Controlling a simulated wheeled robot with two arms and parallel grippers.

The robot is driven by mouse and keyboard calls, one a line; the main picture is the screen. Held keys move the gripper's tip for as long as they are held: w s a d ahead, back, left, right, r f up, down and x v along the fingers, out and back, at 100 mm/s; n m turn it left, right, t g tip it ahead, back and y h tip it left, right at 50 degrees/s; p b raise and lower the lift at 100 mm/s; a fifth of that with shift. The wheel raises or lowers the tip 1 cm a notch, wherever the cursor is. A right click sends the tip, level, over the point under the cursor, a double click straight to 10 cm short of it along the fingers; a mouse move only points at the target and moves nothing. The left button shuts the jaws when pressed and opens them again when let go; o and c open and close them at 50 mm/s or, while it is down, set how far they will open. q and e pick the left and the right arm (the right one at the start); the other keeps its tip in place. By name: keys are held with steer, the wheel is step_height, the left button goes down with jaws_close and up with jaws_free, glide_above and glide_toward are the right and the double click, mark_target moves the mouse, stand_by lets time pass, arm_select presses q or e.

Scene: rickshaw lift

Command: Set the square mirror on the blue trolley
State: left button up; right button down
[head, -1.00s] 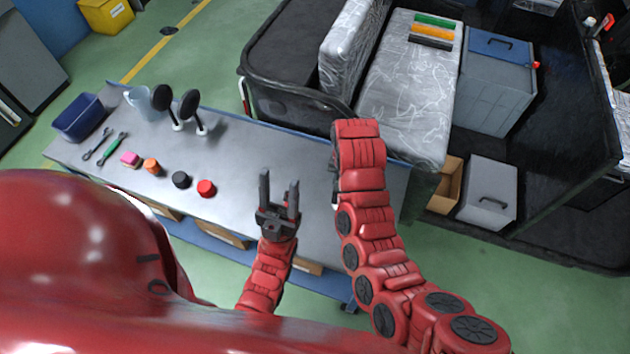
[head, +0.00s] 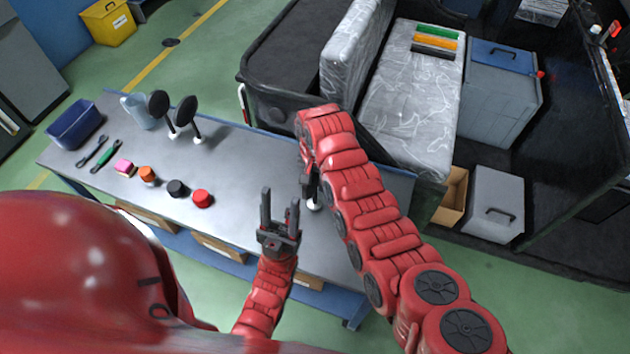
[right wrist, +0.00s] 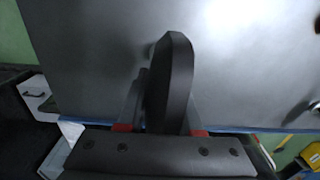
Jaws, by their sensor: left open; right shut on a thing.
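The blue trolley (head: 245,165) has a grey top and a blue frame, and stands across the middle of the head view. My right gripper (right wrist: 165,115) is shut on a dark mirror (right wrist: 172,75), seen nearly edge-on in the right wrist view, so its outline is hard to judge. In the head view my right arm hides most of it; a white foot (head: 314,205) shows below, over the trolley top. I cannot tell whether it touches. My left gripper (head: 280,217) is open and empty at the trolley's near edge.
Two dark mirrors on white feet (head: 187,109) stand at the trolley's back left, by a pale jug (head: 139,110). A blue bin (head: 75,124), tools and several small coloured items, including a red one (head: 202,197), lie leftward. A black cart with a wrapped block (head: 415,100) stands behind right.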

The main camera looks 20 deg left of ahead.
steer(key=shift+f, duration=0.6)
steer(key=c, duration=0.6)
jaws_free()
steer(key=shift+o, duration=0.2)
